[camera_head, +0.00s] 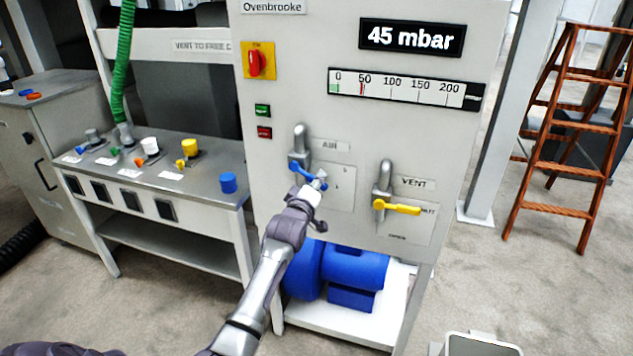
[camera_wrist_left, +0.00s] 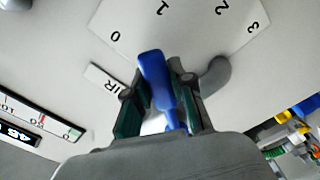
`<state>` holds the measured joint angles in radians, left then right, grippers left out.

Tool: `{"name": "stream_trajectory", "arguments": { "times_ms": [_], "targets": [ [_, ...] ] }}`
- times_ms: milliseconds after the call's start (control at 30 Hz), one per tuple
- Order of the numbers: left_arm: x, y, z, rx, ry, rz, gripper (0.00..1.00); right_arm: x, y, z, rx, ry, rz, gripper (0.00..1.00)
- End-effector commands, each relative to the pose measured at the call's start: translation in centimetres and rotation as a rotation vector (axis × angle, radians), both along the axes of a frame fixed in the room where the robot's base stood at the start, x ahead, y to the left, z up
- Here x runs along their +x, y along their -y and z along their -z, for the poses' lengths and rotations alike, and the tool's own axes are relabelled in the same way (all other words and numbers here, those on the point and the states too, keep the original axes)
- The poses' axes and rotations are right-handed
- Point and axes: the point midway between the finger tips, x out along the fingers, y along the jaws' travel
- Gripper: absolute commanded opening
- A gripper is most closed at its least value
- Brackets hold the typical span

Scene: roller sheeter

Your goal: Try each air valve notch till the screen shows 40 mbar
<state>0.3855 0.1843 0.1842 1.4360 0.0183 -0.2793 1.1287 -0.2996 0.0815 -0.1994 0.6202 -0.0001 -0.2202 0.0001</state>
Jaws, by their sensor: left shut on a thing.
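The screen (camera_head: 411,38) at the top of the grey cabinet reads 45 mbar. The blue air valve handle (camera_head: 300,168) is on the cabinet front beside the AIR label. My left gripper (camera_head: 318,184) is at the handle. In the left wrist view the blue handle (camera_wrist_left: 155,75) lies between the two fingers of my left gripper (camera_wrist_left: 160,100), which is shut on it. The notch plate (camera_wrist_left: 185,25) shows the numbers 0, 1, 2 and 3. The handle points between 0 and 1. My right gripper is not in view.
A yellow vent valve handle (camera_head: 397,207) is to the right of the air valve. A scale gauge (camera_head: 400,88) is under the screen. A red switch (camera_head: 256,62) is at the upper left. A blue blower (camera_head: 350,270) is below, and a wooden ladder (camera_head: 560,130) stands at right.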

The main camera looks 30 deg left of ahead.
Motion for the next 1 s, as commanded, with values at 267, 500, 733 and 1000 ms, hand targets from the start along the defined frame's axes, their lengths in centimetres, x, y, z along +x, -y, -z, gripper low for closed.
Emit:
{"name": "stream_trajectory", "arguments": {
  "times_ms": [267, 500, 733, 1000],
  "targets": [
    [0.0, 0.0, 0.0, -0.001, 0.001, -0.001, 0.24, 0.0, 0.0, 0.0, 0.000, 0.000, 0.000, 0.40],
    [0.0, 0.0, 0.0, 0.000, 0.000, 0.000, 0.49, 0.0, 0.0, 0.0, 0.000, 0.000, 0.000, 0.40],
    [-0.1, 0.0, 0.0, 0.001, 0.000, 0.000, 0.49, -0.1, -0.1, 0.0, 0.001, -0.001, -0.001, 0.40],
    [-3.4, 0.8, 0.1, 0.000, -0.001, 0.000, 0.49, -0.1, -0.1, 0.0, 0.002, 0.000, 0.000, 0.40]
  ]
}}
